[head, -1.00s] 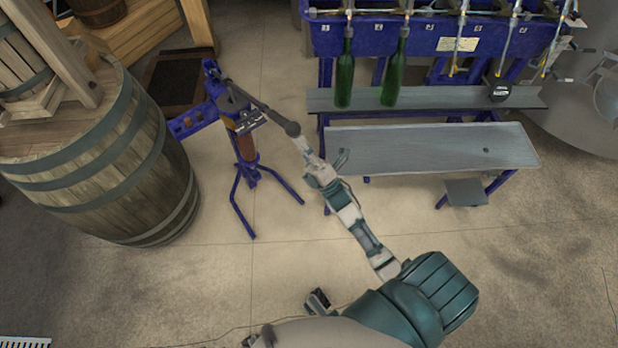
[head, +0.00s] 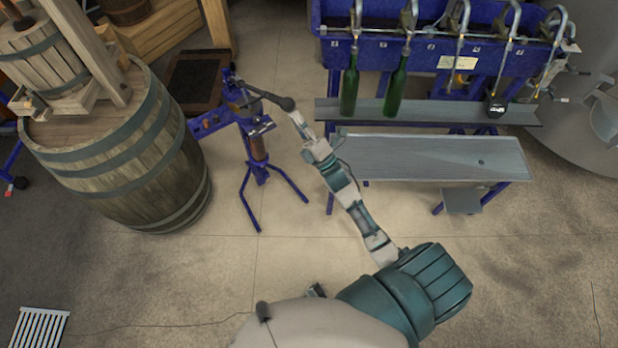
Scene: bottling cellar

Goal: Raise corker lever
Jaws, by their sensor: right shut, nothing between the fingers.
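The blue floor corker (head: 257,150) stands upright on splayed legs in the middle left of the head view. Its dark lever (head: 262,94) reaches out to the right and ends in a rounded black knob (head: 287,103). My right gripper (head: 296,117) is shut with nothing held, at the knob end of the lever, just below it in the picture. It is small here, and I cannot tell whether it touches the knob. My left gripper is not in view.
A large barrel (head: 120,160) stands left of the corker. On the right is a blue filling machine (head: 420,50) with two green bottles (head: 396,92) on its shelf and a grey tray (head: 430,160) below. The floor in front of the corker is clear.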

